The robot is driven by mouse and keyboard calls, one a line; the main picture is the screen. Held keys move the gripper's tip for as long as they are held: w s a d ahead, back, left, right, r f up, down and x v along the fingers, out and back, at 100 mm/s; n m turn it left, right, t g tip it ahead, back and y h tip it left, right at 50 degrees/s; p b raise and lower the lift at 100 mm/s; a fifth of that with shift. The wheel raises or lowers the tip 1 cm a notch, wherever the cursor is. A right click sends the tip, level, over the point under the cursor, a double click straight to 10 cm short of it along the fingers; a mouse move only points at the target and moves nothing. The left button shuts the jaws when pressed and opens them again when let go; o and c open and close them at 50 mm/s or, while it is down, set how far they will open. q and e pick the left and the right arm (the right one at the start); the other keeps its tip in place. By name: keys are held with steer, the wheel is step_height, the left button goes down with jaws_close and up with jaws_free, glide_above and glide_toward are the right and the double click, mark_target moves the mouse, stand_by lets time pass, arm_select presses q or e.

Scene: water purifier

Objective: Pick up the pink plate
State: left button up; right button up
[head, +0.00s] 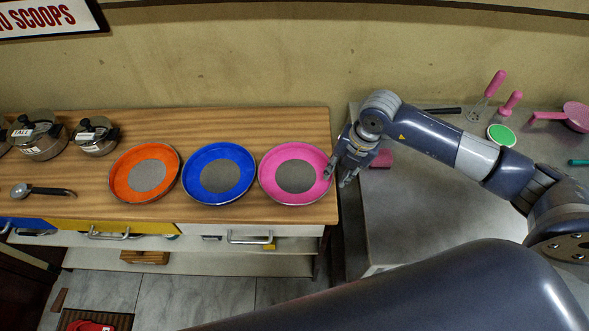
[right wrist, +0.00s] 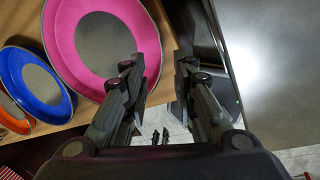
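The pink plate (head: 295,174), with a grey centre, lies flat near the right end of the wooden counter. It also shows at the top of the right wrist view (right wrist: 108,45). My right gripper (head: 338,177) is at the plate's right rim, by the counter's end. In the right wrist view its two fingers (right wrist: 159,80) are apart with nothing clasped. One finger overlaps the pink rim in the picture, and the other is beyond it to the right. I cannot tell whether either touches the plate. My left gripper is not in view.
A blue plate (head: 219,175) and an orange plate (head: 144,173) lie to the left of the pink one. Lidded pots (head: 97,138) and a scoop (head: 42,191) are further left. A grey metal table (head: 420,215) stands right, across a gap, with pink utensils at its back.

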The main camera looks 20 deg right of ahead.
mark_target(328, 184)
steer(key=shift+s+a+f, duration=0.1)
steer(key=shift+a+f, duration=0.1)
steer(key=shift+f, duration=0.8)
steer(key=x, duration=0.1)
steer(key=p+x, duration=0.1)
steer(key=x, duration=0.1)
steer(key=p+x, duration=0.1)
steer(key=shift+w+a+f, duration=0.25)
steer(key=shift+w+f, duration=0.05)
steer(key=shift+w, duration=0.1)
steer(key=shift+f, duration=0.15)
steer(key=c, duration=0.5)
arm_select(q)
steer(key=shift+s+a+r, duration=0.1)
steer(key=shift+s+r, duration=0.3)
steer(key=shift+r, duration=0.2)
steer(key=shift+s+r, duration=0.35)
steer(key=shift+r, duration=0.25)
arm_select(e)
jaws_close()
